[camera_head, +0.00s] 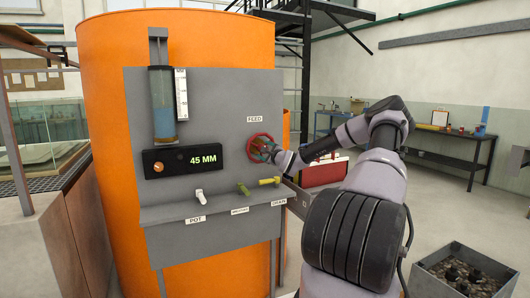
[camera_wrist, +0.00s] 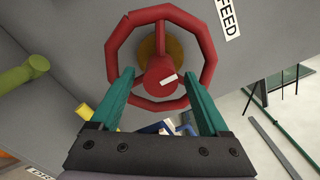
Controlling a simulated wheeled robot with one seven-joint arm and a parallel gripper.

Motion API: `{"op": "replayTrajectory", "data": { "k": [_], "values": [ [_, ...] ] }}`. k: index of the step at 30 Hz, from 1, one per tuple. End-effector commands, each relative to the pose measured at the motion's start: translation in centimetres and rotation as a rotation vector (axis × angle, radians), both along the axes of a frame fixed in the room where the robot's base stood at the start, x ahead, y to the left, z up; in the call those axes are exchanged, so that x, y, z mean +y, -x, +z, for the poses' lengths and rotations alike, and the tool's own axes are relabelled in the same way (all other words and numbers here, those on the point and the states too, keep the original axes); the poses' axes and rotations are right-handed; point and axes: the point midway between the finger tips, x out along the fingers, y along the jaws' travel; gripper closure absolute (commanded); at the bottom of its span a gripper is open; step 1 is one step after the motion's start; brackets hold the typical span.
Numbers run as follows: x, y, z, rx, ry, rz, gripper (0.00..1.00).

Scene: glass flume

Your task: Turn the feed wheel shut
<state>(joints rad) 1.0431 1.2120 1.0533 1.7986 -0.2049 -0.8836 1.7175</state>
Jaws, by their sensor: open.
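The red feed wheel (camera_head: 260,147) is on the grey panel (camera_head: 225,110), below the FEED label (camera_head: 254,118). In the wrist view the wheel (camera_wrist: 110,60) fills the upper middle, with a red hub carrying a white mark and a brass-coloured part behind it. My gripper (camera_wrist: 162,85) is open, its two green fingers apart and overlapping the lower part of the rim on either side of the hub. I cannot tell whether the fingers touch the wheel. In the head view my gripper (camera_head: 275,153) is at the wheel, partly hidden by my wrist.
A display (camera_head: 183,160) reads 45 MM below a clear tube (camera_head: 162,103) of liquid. A white handle (camera_head: 200,196), an olive handle (camera_head: 243,188) and a yellow handle (camera_head: 269,181) stick out above the panel's ledge. A grey crate (camera_head: 465,272) stands on the floor at right.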

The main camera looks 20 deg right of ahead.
Motion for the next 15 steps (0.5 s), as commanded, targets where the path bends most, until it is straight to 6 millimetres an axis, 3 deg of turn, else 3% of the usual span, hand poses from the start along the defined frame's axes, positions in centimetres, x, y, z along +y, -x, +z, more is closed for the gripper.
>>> {"op": "replayTrajectory", "data": {
  "k": [5, 15],
  "values": [
    [-0.2, 2.0, 0.0, 0.001, -0.002, 0.000, 0.21],
    [-0.4, 8.6, 0.0, 0.001, -0.001, -0.001, 0.21]
  ]
}}
